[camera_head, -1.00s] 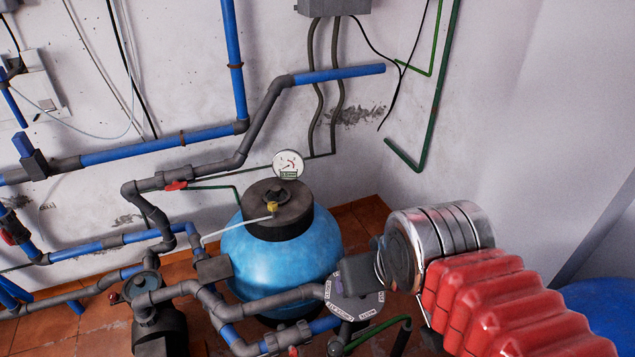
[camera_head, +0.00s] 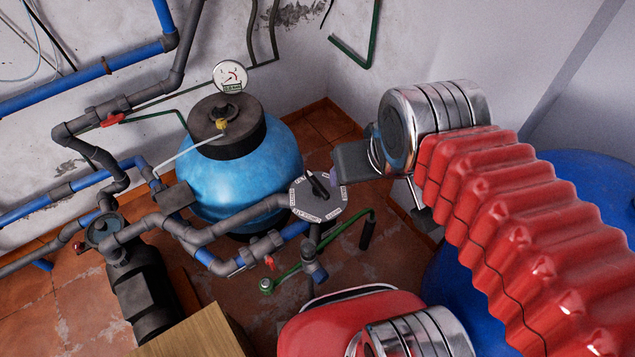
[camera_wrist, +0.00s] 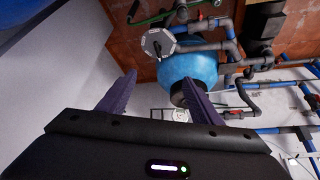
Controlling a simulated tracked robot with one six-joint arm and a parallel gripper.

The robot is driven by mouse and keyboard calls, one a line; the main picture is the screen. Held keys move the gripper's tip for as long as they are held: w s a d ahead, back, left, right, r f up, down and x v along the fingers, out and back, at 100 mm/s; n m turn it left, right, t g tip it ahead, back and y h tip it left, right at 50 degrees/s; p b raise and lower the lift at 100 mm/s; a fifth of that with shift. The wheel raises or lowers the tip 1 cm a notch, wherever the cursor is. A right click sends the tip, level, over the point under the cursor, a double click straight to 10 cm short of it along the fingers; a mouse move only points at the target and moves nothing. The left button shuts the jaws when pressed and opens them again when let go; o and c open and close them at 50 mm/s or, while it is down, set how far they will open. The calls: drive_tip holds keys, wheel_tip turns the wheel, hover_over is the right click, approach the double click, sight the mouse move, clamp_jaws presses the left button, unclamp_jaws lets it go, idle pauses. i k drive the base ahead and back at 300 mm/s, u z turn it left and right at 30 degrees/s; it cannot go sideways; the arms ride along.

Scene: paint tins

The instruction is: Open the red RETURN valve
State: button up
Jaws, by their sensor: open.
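Several red handles show in the head view, and I cannot read which is RETURN. One red handle (camera_head: 113,119) is on the grey pipe at upper left. A red knob (camera_head: 79,247) is by the dark pump. The pale eight-sided plate (camera_head: 318,196) carries a black lever and labels too small to read. My gripper (camera_wrist: 158,76) is open and empty in the wrist view, with the plate beyond its fingertips. In the head view its fingers are mostly hidden beside the plate.
A blue tank (camera_head: 240,175) with a dark cap and a gauge (camera_head: 230,76) stands behind the plate. A green pipe (camera_head: 340,240) runs low beside it. A wooden block (camera_head: 195,335) is at the bottom. A large blue barrel (camera_head: 590,190) stands at right.

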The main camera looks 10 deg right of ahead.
sight(270, 260)
drive_tip(key=u, duration=0.55)
drive_tip(key=k, duration=0.95)
drive_tip(key=u, duration=0.15)
drive_tip(key=i, duration=0.5)
